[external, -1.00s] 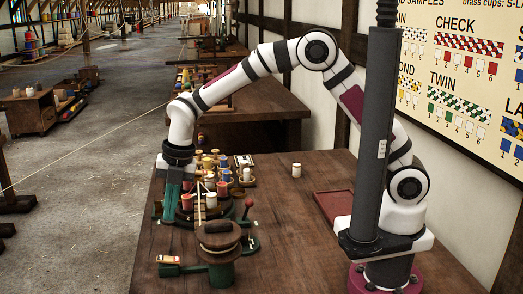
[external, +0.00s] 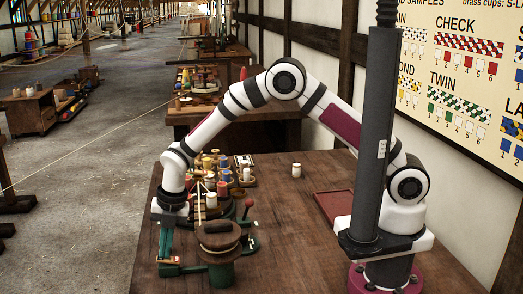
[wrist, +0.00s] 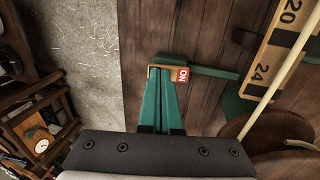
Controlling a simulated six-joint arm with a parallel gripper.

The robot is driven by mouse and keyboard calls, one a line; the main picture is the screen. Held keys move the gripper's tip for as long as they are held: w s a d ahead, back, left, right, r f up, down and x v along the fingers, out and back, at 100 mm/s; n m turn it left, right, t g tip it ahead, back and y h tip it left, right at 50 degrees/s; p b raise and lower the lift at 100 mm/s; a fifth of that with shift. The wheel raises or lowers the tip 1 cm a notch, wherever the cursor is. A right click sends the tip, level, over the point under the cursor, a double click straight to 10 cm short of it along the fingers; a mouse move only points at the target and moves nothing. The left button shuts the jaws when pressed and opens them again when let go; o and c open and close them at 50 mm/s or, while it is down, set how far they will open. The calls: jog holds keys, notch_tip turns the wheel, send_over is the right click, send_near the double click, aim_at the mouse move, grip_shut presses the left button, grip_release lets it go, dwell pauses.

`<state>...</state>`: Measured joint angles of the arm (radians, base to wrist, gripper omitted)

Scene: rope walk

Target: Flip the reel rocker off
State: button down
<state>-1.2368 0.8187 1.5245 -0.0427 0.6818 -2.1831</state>
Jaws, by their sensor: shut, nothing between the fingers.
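The reel rocker is at the left front of the bench in the external view, mostly hidden by my fingers. In the wrist view the rocker (wrist: 182,74) shows its red face with white "ON" lettering, to the right of the fingertips, in a brass-coloured frame. My gripper (wrist: 160,74) is shut and empty, its green fingers pointing at the left part of the rocker. The fingertips overlap the frame in this view; I cannot tell whether they touch it. In the external view my gripper (external: 166,256) is low over the rocker, pointing down.
A wooden reel (external: 218,236) on a green stand is just right of my gripper. A lever with a red knob (external: 248,203) and several coloured spools (external: 222,188) stand behind. A red tray (external: 333,204) lies at the right. The bench's middle is clear.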

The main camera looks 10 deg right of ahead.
jog(key=shift+a+f, duration=0.15)
jog(key=shift+f, duration=0.1)
jog(key=shift+d, duration=0.9)
jog(key=shift+r, duration=0.1)
jog(key=v, duration=1.3)
jog(key=shift+r, duration=0.4)
